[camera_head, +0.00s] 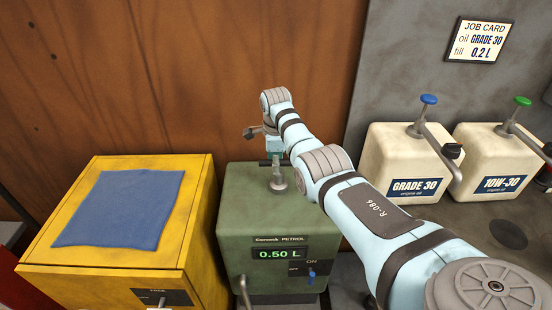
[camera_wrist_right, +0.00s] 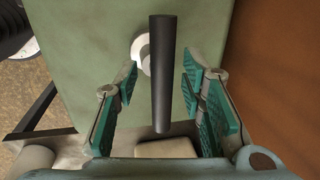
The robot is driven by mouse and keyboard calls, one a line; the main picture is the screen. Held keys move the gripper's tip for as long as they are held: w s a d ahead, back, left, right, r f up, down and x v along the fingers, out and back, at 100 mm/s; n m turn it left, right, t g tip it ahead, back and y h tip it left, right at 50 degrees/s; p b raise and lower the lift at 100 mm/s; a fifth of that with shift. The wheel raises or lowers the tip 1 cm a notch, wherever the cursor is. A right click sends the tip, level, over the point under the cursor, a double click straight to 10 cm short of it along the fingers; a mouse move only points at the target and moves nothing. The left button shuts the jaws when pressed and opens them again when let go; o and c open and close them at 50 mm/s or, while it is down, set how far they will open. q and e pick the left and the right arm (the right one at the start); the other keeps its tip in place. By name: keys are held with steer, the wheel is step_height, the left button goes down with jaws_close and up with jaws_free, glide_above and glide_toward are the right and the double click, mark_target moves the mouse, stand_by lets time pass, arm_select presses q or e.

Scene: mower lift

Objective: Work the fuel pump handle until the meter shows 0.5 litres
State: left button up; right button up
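The green petrol dispenser (camera_head: 236,222) stands at the centre bottom of the head view. Its meter (camera_head: 281,254) reads 0.50 L. The pump handle is a black bar on a metal rod (camera_head: 278,182) on top of the dispenser. My right gripper (camera_head: 270,150) is at the handle, and the arm partly hides that area. In the right wrist view the black handle bar (camera_wrist_right: 162,75) lies between the teal finger pads of my right gripper (camera_wrist_right: 160,88), with a gap on each side. The right gripper is open around the bar. My left gripper is not in view.
A blue lever (camera_head: 311,273) beside the word ON is on the dispenser front. A yellow cabinet (camera_head: 195,200) with a blue cloth (camera_head: 122,208) stands at left. Two oil containers, GRADE 30 (camera_head: 385,150) and 10W-30 (camera_head: 478,145), stand at right. A job card (camera_head: 480,40) hangs on the wall.

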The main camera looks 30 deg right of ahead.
steer(key=shift+r, duration=0.1)
step_height(320, 180, up, 12)
steer(key=s+a, duration=0.1)
steer(key=shift+s+f, duration=0.2)
steer(key=shift+s, duration=0.2)
steer(key=shift+a, duration=0.1)
stand_by(0.9)
